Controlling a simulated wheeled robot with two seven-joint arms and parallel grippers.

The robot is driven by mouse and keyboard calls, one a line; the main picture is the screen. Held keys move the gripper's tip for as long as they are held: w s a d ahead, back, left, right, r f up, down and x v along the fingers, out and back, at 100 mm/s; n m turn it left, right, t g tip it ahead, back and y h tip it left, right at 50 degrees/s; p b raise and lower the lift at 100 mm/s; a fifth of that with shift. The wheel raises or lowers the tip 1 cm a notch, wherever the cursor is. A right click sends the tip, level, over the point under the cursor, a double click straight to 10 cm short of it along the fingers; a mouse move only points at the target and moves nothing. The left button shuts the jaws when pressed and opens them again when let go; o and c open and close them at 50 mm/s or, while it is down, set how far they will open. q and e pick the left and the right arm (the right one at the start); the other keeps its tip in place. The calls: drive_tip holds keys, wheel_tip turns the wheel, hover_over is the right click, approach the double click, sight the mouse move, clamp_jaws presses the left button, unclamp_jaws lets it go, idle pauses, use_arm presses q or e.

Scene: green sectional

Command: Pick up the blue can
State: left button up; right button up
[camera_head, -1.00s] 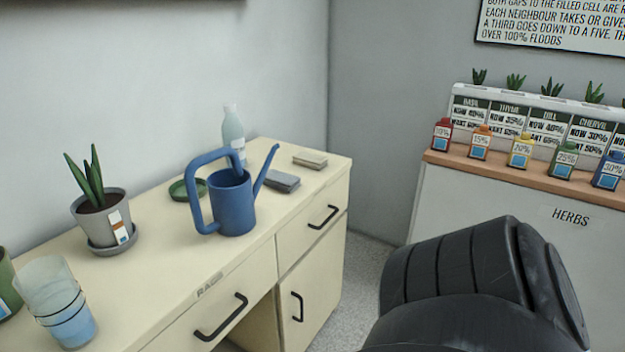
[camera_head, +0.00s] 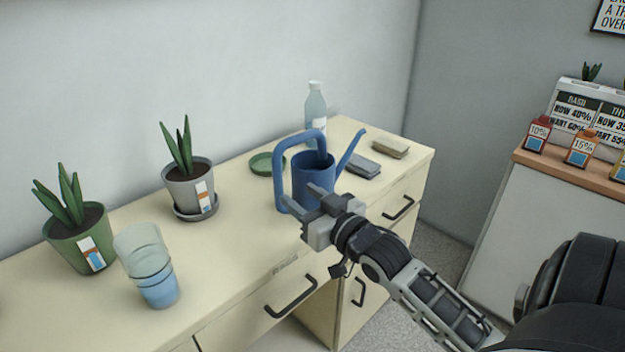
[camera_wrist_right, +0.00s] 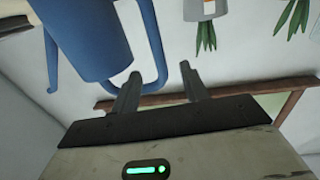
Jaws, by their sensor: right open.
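The blue can is a watering can (camera_head: 313,185) with a large loop handle on its left and a long spout on its right. It stands upright on the cream cabinet. My right gripper (camera_head: 300,197) is at the can's front left side, near the handle, with jaws open and empty. In the right wrist view the can (camera_wrist_right: 88,38) appears upside down. Its handle runs between the two fingertips of my right gripper (camera_wrist_right: 160,72) in the picture; I cannot tell whether it is within their reach. My left gripper is not in view.
The cream cabinet top (camera_head: 225,240) also holds a grey potted plant (camera_head: 186,188), a green potted plant (camera_head: 80,240), stacked cups (camera_head: 150,268), a bottle (camera_head: 315,108), a green saucer (camera_head: 262,163) and two small blocks (camera_head: 362,167). A bottle shelf (camera_head: 575,168) stands at the right.

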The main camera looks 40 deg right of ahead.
sight(281, 179)
drive_tip(key=w, duration=0.9)
drive_tip(key=shift+w+d+f+p, duration=0.15)
drive_tip(key=shift+w+d+p, duration=0.05)
drive_tip(key=shift+d+p, duration=0.1)
drive_tip(key=shift+c, duration=0.4)
drive_tip(key=shift+a, duration=0.1)
clamp_jaws()
